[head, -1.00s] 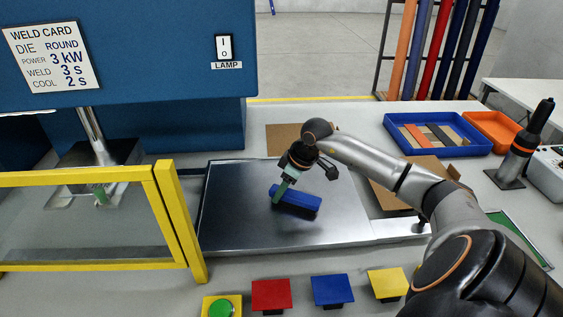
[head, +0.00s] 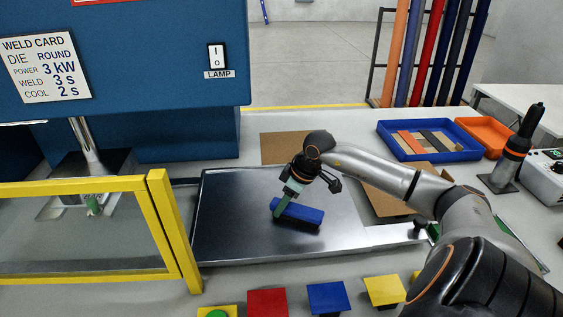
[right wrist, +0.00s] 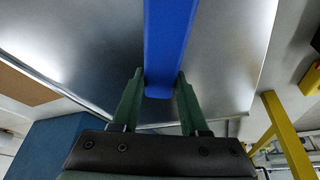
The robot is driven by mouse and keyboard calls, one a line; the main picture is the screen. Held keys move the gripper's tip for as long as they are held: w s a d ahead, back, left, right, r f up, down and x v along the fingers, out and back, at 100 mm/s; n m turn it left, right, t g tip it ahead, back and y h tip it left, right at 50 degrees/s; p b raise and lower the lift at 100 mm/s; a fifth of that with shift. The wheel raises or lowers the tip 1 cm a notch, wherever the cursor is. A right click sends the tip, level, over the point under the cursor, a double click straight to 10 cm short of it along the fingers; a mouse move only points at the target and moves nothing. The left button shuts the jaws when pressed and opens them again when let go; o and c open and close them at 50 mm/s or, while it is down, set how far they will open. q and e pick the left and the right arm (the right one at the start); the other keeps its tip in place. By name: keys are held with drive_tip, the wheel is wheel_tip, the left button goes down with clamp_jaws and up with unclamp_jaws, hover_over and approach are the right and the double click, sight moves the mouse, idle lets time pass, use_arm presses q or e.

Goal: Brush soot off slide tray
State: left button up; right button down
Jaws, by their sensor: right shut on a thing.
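The slide tray (head: 230,225) is a flat shiny metal plate lying on the bench behind the row of coloured buttons. My right gripper (head: 279,205) is over its middle, shut on a blue block-shaped brush (head: 302,215). The brush is down at the tray, but I cannot tell whether its underside touches. In the right wrist view, the green fingers stand on either side of the blue brush (right wrist: 168,40), with the bare tray (right wrist: 110,35) behind it. I cannot pick out soot from the dark shading and reflections. My left gripper is not in view.
A yellow-framed guard (head: 160,220) stands left of the tray, before the blue welder (head: 180,120). Coloured buttons (head: 326,296) line the front. A cardboard sheet (head: 285,148), blue bin (head: 465,152), orange bin (head: 490,135) and black-handled tool (head: 518,145) are behind or right.

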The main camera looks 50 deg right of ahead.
drive_tip(key=shift+w+d, duration=1.05)
drive_tip(key=shift+w, duration=0.2)
drive_tip(key=shift+w+d, duration=1.05)
drive_tip(key=shift+w, duration=0.25)
drive_tip(key=shift+w+d, duration=1.05)
drive_tip(key=shift+w, duration=0.2)
drive_tip(key=shift+s+d, duration=0.45)
drive_tip(key=shift+d, duration=0.2)
drive_tip(key=shift+s+a+f, duration=0.1)
drive_tip(key=shift+s+a, duration=1.15)
drive_tip(key=shift+s, duration=0.2)
drive_tip(key=shift+s+a+r, duration=0.1)
drive_tip(key=shift+s+a, duration=1.1)
drive_tip(key=shift+s, duration=0.25)
drive_tip(key=shift+s+a+f, duration=0.1)
drive_tip(key=shift+s+a, duration=1.15)
drive_tip(key=shift+s, duration=0.2)
drive_tip(key=shift+w+r, duration=0.1)
drive_tip(key=shift+r, duration=3)
drive_tip(key=shift+r, duration=1.5)
